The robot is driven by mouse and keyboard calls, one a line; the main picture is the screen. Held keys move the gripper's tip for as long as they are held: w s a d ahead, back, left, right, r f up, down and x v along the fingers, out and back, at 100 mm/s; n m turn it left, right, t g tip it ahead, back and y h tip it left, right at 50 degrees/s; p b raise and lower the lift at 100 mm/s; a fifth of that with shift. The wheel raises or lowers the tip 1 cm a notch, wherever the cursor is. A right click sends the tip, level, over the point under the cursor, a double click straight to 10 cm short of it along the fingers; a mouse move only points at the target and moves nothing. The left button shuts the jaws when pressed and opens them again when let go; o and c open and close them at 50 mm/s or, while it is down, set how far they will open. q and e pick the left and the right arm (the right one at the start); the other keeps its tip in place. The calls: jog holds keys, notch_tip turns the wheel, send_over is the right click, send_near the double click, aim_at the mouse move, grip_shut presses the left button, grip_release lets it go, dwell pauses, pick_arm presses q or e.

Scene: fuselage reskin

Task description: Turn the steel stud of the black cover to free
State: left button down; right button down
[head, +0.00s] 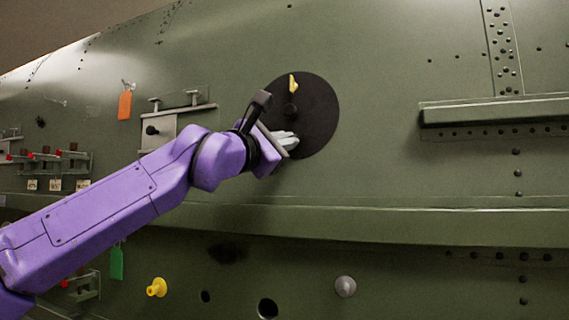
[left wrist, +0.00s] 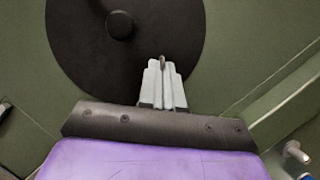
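The black cover (head: 318,105) is a round disc on the green fuselage skin, with a dark knob (head: 290,111) at its middle. A yellow stud (head: 293,84) shows near its upper edge. In the left wrist view the cover (left wrist: 75,45) fills the upper part, with its knob (left wrist: 120,25). My left gripper (head: 291,141) is at the cover's lower edge. Its grey fingers (left wrist: 163,75) are close together, around a small thin metal piece (left wrist: 162,61) that looks like the steel stud. The fingers hide most of it. My right gripper is not in view.
An orange tag (head: 125,104) and a bracket plate (head: 160,130) are left of the cover. A long rail (head: 495,110) juts out at the right. A ledge (head: 400,222) runs below. A yellow knob (head: 156,287) and a grey knob (head: 345,287) are on the lower skin.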

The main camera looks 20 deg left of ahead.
pick_arm(q)
jog(key=shift+d+f+n+t+y+b, duration=0.15)
jog(key=shift+n+t+y+b, duration=0.3)
jog(key=shift+n+y+b, duration=1.3)
jog(key=shift+d+n+t+y+b, duration=0.1)
jog(key=shift+n+t+y+b, duration=0.6)
jog(key=shift+n, duration=2.15)
jog(key=shift+d+f+n+t+y+b, duration=0.2)
jog(key=shift+n+y+b, duration=0.35)
jog(key=shift+n+b, duration=1.45)
jog(key=shift+r+n, duration=0.15)
jog(key=shift+n, duration=0.35)
jog(key=c, duration=1.3)
grip_release()
